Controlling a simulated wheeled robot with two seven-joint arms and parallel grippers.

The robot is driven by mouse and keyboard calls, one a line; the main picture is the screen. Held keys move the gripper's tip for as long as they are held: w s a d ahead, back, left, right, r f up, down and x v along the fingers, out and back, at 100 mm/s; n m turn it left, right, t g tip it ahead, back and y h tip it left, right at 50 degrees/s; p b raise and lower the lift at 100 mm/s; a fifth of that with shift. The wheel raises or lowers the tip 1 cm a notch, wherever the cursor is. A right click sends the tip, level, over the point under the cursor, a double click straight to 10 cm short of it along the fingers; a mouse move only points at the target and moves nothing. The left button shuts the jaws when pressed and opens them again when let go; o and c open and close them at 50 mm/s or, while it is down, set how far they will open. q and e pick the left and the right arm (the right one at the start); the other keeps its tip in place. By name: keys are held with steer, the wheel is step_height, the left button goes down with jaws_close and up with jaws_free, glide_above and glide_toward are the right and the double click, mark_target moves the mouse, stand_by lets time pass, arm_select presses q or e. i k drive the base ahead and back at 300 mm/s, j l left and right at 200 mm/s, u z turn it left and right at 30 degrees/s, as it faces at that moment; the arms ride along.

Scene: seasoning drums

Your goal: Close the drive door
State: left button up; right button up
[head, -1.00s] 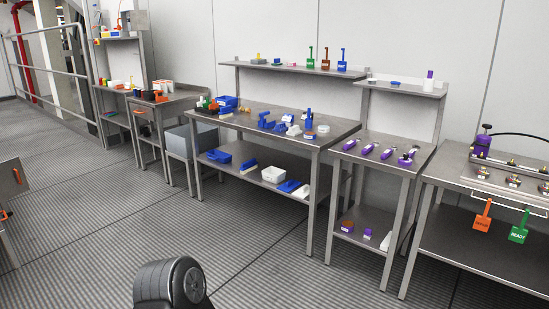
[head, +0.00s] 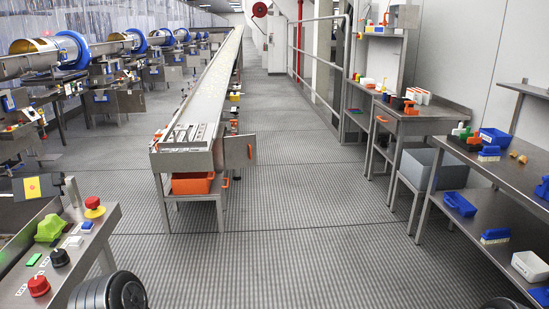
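A grey metal panel (head: 239,152) with an orange handle stands out to the right from the near end of the long conveyor (head: 213,90). It looks like the drive door, swung open, but no label is readable. A second small orange handle (head: 225,183) shows just below it. The panel is some distance ahead across the floor. Neither of my grippers is in view; only dark rounded parts, probably of my arms, show at the bottom edge.
An orange bin (head: 193,183) sits under the conveyor end. A control console (head: 62,255) with knobs and a red button stands at near left. Steel tables (head: 440,122) line the right wall. Ribbed floor (head: 300,220) between them is clear. Seasoning drums (head: 70,50) stand at far left.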

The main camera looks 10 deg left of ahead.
mark_target(240, 151)
steer(key=i+l+u, duration=0.1)
steer(key=i+u, duration=0.3)
steer(key=i, duration=1.8)
steer(key=i+j, duration=0.15)
steer(key=i, duration=0.4)
steer(key=i+j, duration=0.15)
steer(key=i, duration=0.45)
steer(key=i+j, duration=0.2)
steer(key=i, duration=0.35)
steer(key=i+u, duration=0.1)
steer(key=u, duration=0.25)
steer(key=i+l+u, duration=0.15)
steer(key=u, duration=0.25)
steer(key=i+l+u, duration=0.1)
steer(key=i+l, duration=0.15)
steer(key=i+l+u, duration=0.15)
steer(key=l, duration=0.3)
steer(key=i+l+u, duration=0.1)
steer(key=i+l, duration=0.25)
steer(key=i+l+u, duration=0.1)
steer(key=i+l, duration=0.15)
steer(key=l, duration=0.25)
